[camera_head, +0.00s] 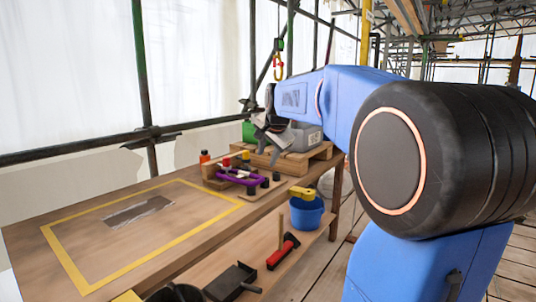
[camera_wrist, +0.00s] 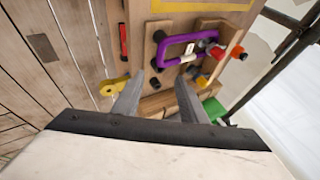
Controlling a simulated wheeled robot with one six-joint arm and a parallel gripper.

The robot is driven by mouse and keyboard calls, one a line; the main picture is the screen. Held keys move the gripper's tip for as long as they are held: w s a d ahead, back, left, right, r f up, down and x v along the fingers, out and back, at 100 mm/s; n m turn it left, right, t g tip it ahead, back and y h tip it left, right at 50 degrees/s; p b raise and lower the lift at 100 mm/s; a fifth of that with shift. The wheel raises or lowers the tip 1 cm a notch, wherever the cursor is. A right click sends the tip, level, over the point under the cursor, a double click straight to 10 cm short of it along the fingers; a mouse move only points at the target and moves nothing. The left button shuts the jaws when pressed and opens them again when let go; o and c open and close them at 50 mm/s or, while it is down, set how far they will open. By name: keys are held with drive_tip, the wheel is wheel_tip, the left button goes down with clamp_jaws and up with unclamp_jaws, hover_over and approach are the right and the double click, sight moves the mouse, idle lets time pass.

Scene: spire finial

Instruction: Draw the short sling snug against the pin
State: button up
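A purple sling (camera_head: 240,178) lies as a loop on a wooden rack on the bench. In the wrist view the purple sling (camera_wrist: 166,42) bends around in a rounded U, with one end by a dark peg (camera_wrist: 159,36). Several dark pegs stand near it; I cannot tell which one is the pin, or how closely the sling lies against it. My gripper (camera_head: 270,130) is above the far end of the bench. In the wrist view its fingers (camera_wrist: 155,90) are spread apart with nothing between them, and the sling lies beyond their tips.
A yellow-framed area (camera_head: 75,262) with a grey patch covers the near bench. A blue bucket (camera_head: 306,214) and a red-headed hammer (camera_head: 283,250) are on the lower shelf. A hook (camera_head: 278,68) hangs above. An orange bottle (camera_head: 204,157) stands at the bench's back edge.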

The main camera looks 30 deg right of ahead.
sight(260, 179)
drive_tip(key=x, duration=1.6)
drive_tip(key=shift+w+f, duration=0.1)
drive_tip(key=shift+f, duration=0.05)
clamp_jaws()
